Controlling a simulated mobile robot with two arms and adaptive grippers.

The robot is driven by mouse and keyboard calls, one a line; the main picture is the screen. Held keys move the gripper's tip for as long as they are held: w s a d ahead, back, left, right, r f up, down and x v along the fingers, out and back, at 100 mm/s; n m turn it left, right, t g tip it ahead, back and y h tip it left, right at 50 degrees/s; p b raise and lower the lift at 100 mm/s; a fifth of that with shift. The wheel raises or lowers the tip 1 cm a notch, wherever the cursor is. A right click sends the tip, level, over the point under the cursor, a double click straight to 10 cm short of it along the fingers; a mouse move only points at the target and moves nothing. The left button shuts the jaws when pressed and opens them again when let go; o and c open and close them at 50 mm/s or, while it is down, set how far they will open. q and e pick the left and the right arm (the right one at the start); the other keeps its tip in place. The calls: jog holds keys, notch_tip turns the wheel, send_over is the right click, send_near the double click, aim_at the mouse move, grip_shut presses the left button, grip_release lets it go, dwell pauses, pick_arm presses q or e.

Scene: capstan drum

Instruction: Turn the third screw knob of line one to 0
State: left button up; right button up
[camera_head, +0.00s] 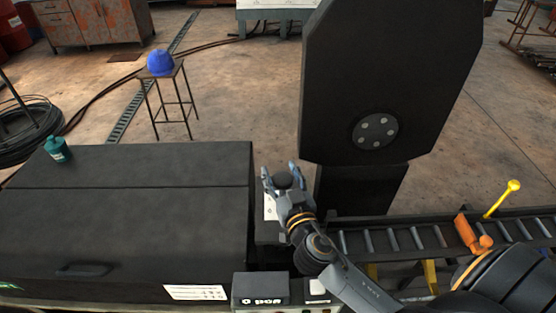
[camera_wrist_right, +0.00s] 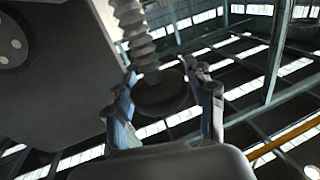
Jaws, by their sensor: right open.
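A dark round knob (camera_head: 284,181) shows between the fingers of my right gripper (camera_head: 279,168) in the head view. In the right wrist view the dark knob (camera_wrist_right: 160,95) sits at the end of a grey ribbed shaft (camera_wrist_right: 135,30). The fingers of my right gripper (camera_wrist_right: 160,68) stand open on both sides of the knob. I cannot tell whether either finger touches it. A white label (camera_head: 269,208) shows beside the gripper. Other knobs of the line and any scale reading cannot be made out. My left gripper is out of view.
A large black plate (camera_head: 390,70) with a bolted disc stands behind the gripper. A black cabinet (camera_head: 130,210) with a teal bottle (camera_head: 57,149) fills the left. A roller conveyor (camera_head: 405,237) and yellow lever (camera_head: 503,198) lie right. A small control box (camera_head: 260,288) is in front.

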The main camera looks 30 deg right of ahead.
jog(key=shift+w+d, duration=0.15)
jog(key=shift+w, duration=0.95)
jog(key=c, duration=0.9)
jog(key=shift+f, duration=0.1)
jog(key=shift+c, duration=0.7)
jog(key=shift+c, duration=0.3)
